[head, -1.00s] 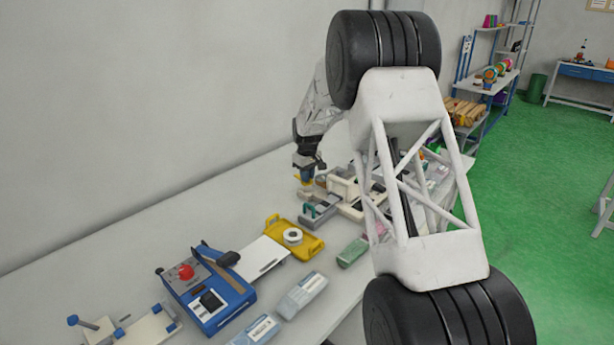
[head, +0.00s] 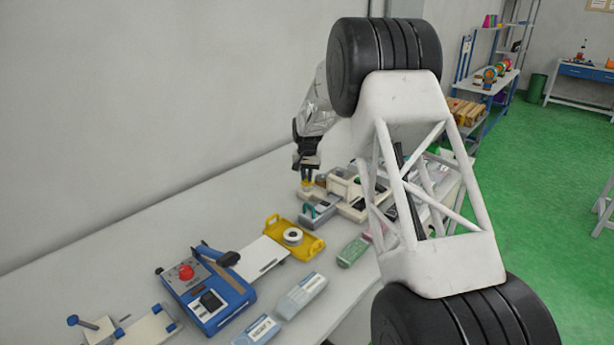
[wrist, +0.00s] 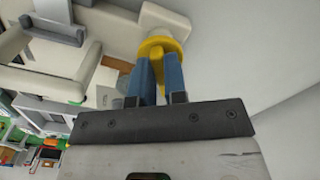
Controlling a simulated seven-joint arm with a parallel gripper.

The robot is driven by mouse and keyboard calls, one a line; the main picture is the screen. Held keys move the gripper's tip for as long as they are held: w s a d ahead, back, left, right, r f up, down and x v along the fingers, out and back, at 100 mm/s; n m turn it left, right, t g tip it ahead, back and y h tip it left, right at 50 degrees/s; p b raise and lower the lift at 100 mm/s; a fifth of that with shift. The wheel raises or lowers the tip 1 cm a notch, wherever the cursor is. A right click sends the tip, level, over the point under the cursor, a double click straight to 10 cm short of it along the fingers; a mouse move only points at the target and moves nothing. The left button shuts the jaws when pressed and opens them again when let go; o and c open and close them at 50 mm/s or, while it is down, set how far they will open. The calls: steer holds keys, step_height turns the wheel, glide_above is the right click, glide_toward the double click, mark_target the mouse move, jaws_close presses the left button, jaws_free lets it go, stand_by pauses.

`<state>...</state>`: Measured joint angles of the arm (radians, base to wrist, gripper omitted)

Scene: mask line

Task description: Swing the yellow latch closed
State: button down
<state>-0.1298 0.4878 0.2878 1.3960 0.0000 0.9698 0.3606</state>
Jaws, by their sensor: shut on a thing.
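The yellow latch (wrist: 160,50) shows in the wrist view as a rounded yellow piece by a cream post of the cream machine (wrist: 116,27). My gripper (wrist: 160,72) has its two blue fingers closed around the narrow part of the latch. In the head view my gripper (head: 307,181) is at the left end of the cream machine (head: 345,187), with a bit of yellow at its fingertips. The latch is small there and mostly hidden by the fingers. I cannot tell the latch's exact angle.
A yellow tray (head: 310,247) with a white roll (head: 292,236) lies in front of the machine. A blue device with a red knob (head: 186,271) stands further left. My own arm links cover the right of the head view.

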steer(key=m, duration=0.6)
steer(key=shift+m, duration=0.3)
stand_by(0.4)
steer(key=c, duration=1.2)
jaws_free()
steer(key=shift+o, duration=0.2)
steer(key=shift+r, duration=3.9)
